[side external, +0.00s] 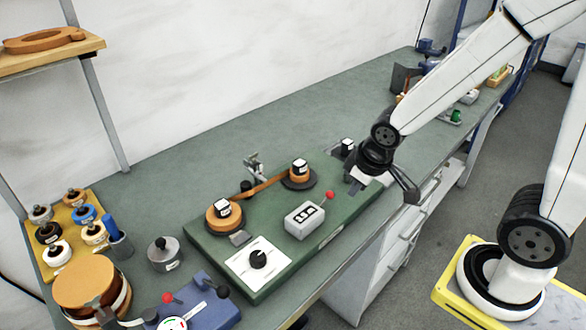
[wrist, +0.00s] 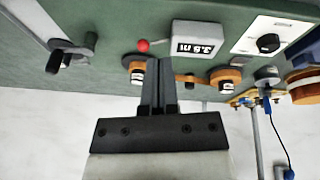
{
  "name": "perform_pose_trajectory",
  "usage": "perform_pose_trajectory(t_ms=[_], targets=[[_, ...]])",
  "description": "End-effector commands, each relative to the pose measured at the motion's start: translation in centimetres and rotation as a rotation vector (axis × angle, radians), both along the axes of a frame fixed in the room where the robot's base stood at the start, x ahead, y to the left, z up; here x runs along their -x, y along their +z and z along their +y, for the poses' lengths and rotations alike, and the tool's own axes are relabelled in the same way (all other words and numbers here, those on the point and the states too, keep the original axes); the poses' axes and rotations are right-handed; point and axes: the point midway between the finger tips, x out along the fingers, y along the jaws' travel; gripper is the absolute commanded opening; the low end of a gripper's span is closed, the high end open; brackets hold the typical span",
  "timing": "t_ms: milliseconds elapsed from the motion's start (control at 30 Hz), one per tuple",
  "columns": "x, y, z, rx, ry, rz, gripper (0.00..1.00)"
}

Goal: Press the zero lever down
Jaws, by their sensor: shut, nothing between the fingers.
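A small red-knobbed lever (side external: 329,195) sticks out from the grey length counter (side external: 304,220) on the green winding board (side external: 258,283). In the wrist view the red knob (wrist: 143,45) stands beside the counter (wrist: 199,42), whose display seems to read about 3.5 m. My gripper (side external: 354,187) is over the right end of the board, to the right of the lever and apart from it. In the wrist view its fingers (wrist: 158,84) are together, with nothing between them, and point toward the board near the knob. The lever's lower part is hard to make out.
Two copper foil spools (side external: 224,216) (side external: 299,174) with foil between them stand behind the counter. A white dial plate (side external: 258,262) is at the left. A black crank (wrist: 65,54) is near the gripper. A blue device (side external: 205,303) has another red knob.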

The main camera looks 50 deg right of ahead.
Motion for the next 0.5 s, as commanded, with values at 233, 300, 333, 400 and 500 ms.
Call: perform_pose_trajectory(t_ms=[233,300,333,400,500], targets=[[-2.2,0.7,-1.2,0.103,0.166,-0.080,0.00],[-2.9,1.0,-1.4,0.131,0.217,-0.103,0.00],[-3.1,1.1,-1.5,0.141,0.239,-0.112,0.00],[-3.7,1.3,-1.6,0.166,0.291,-0.133,0.00],[-4.5,1.6,-1.7,0.201,0.366,-0.162,0.00]])
